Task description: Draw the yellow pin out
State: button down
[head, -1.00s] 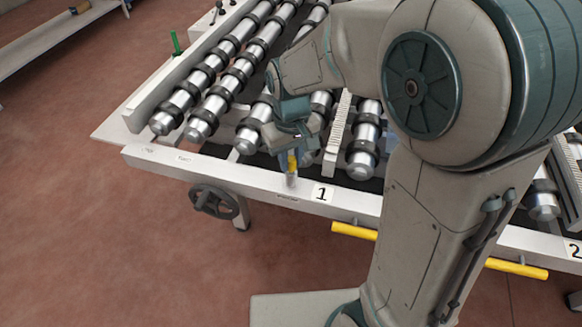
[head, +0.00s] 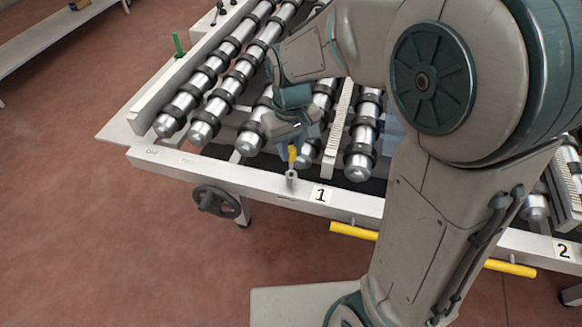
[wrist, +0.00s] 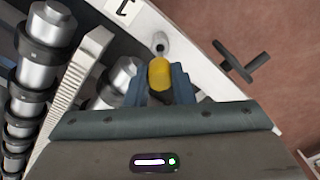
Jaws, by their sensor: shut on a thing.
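The yellow pin (head: 292,155) is held in my gripper (head: 293,146), just above a small grey socket (head: 291,181) on the white front rail. In the wrist view the yellow pin (wrist: 159,73) sits between the blue fingers of my gripper (wrist: 160,86), which are shut on it. The grey socket (wrist: 161,44) shows there beyond the pin, with a dark open mouth. The pin looks clear of the socket, with a small gap. The pin's upper part is hidden by the fingers.
Rollers with black rings (head: 210,115) lie behind the rail, close to my gripper. A label "1" (head: 321,195) is right of the socket. A dark handwheel (head: 216,201) and a yellow bar (head: 354,231) are below the rail. Open floor lies in front.

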jog(key=shift+r, duration=0.35)
jog(key=shift+r+p, duration=1.7)
jog(key=shift+r, duration=0.4)
jog(key=shift+f, duration=0.1)
